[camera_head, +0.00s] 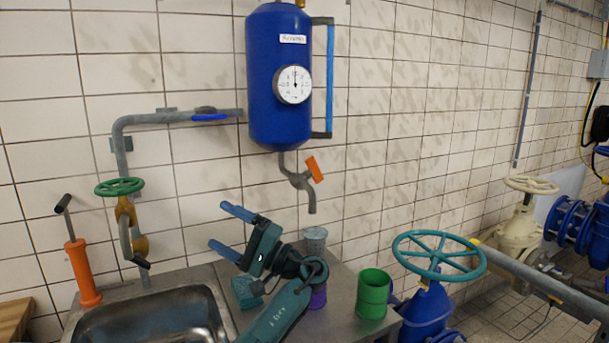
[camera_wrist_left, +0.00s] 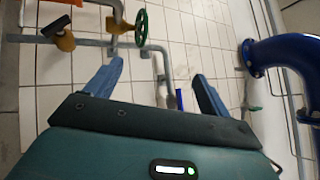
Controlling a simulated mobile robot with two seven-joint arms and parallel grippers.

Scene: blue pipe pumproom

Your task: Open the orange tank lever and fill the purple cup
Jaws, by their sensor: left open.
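The blue tank (camera_head: 283,115) with a round gauge hangs on the tiled wall. Its orange lever (camera_head: 315,168) sits on the grey outlet spout (camera_head: 300,185) below and tilts up to the left. The purple cup (camera_head: 318,298) stands on the metal counter below the spout, partly hidden behind my left arm. My left gripper (camera_head: 219,226) is open and empty, left of and below the lever, its blue fingers pointing left. In the left wrist view the spread fingers (camera_wrist_left: 158,72) have nothing between them. My right gripper is not in view.
A green cup (camera_head: 373,295) and a grey cup (camera_head: 315,240) share the counter. The sink (camera_head: 150,318) and an orange hand pump (camera_head: 83,272) are at left. A teal handwheel (camera_head: 440,254) stands right of the counter. A green handwheel (camera_head: 119,187) is on the left pipe.

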